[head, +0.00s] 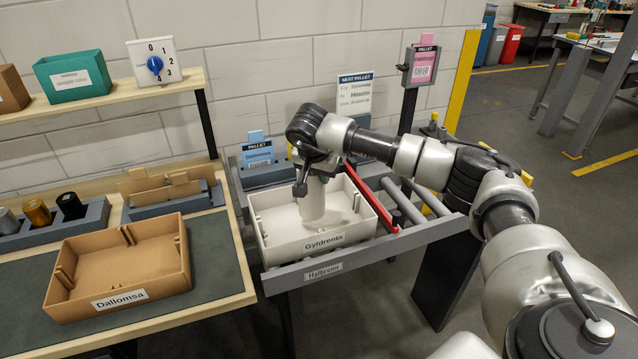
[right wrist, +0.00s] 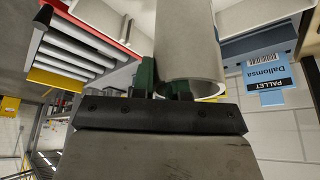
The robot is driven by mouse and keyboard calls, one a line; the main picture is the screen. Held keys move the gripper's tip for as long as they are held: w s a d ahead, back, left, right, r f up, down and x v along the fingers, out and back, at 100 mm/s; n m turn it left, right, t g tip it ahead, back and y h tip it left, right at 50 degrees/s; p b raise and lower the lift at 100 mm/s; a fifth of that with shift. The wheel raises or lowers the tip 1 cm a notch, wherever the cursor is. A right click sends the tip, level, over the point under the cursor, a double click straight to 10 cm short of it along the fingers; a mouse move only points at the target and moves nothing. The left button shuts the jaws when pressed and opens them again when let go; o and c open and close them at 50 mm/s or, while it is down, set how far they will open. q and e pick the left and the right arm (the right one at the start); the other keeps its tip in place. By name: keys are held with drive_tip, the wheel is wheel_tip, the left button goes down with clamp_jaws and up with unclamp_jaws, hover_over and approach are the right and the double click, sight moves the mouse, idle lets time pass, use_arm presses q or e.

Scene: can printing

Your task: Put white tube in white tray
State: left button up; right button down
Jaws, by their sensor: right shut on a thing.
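The white tube (head: 313,205) stands roughly upright within the walls of the white tray (head: 285,245), which is labelled "Gyldrenta". I cannot tell whether the tube's lower end touches the tray floor. My right gripper (head: 312,174) is shut on the tube's upper part, with its fingers partly hidden by the wrist. In the right wrist view the tube (right wrist: 187,45) shows as a hollow light-grey cylinder against the green finger pads. My left gripper is not in view.
The tray sits on a grey roller conveyor (head: 420,235) labelled "Halbronn", with a red bar (head: 370,197) beside it. A brown "Dallomsa" tray (head: 125,270) lies on the left bench. Dark, gold and grey cylinders stand in a rack (head: 55,233) there.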

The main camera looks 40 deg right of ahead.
sight(319, 188)
drive_tip(key=f, duration=0.1)
drive_tip(key=f+p, duration=0.1)
drive_tip(key=f, duration=0.2)
drive_tip(key=shift+w+f+p, duration=0.3)
drive_tip(key=shift+w, duration=0.05)
drive_tip(key=shift+a, duration=0.1)
drive_tip(key=c, duration=1.6)
unclamp_jaws()
drive_tip(key=shift+f, duration=0.15)
drive_tip(key=o, duration=0.5)
drive_tip(key=shift+c, duration=0.2)
